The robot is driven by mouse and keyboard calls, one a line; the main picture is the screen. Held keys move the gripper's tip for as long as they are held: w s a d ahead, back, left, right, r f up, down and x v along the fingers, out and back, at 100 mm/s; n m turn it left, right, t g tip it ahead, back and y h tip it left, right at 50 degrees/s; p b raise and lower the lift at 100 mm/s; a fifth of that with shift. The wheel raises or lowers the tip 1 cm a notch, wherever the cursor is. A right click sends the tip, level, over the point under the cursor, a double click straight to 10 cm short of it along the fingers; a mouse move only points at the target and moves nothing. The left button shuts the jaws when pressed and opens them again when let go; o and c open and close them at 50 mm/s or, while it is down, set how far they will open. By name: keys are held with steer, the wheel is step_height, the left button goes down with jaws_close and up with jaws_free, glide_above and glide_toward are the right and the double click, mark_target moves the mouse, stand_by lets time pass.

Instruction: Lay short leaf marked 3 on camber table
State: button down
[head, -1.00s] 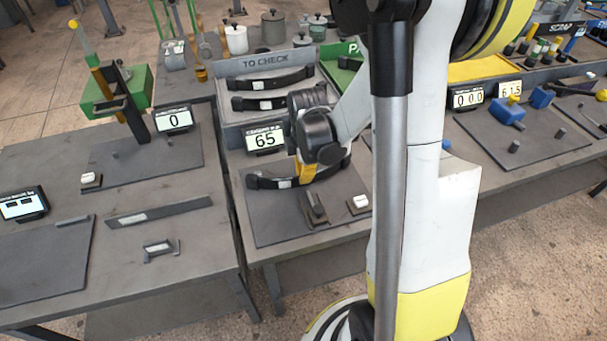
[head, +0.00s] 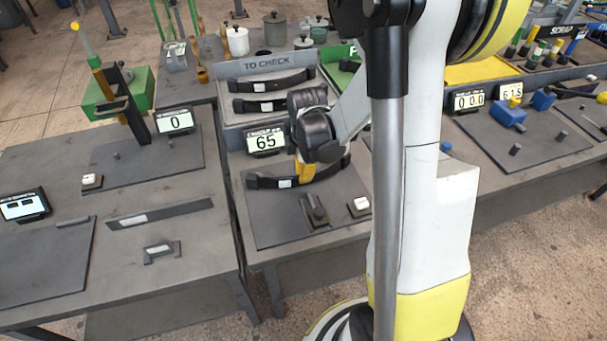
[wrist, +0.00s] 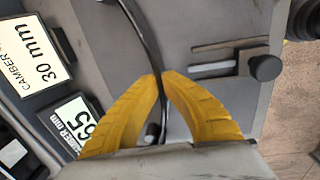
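A dark curved leaf (head: 265,183) with a small white tag lies along the grey plate of the camber table (head: 268,222), behind its stops; the tag's mark is too small to read. My gripper (head: 305,175) is over the middle of this leaf, its yellow fingers reaching down to it. In the wrist view the fingertips (wrist: 160,75) are closed on either side of the leaf (wrist: 138,25), which runs between them. The camber display (head: 265,141) reads 65.
The TO CHECK rack (head: 265,67) behind holds two more curved leaves. On the left table lie a flat dark strip (head: 160,213) and a small bracket (head: 161,251). A display reading 0 (head: 175,121) stands by a green press (head: 128,90).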

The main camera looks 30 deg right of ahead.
steer(key=shift+f, duration=0.25)
steer(key=c, duration=1)
jaws_free()
steer(key=shift+r, duration=0.1)
steer(key=shift+r+p, duration=2.75)
steer(key=shift+r, duration=1.25)
steer(key=shift+f, duration=0.1)
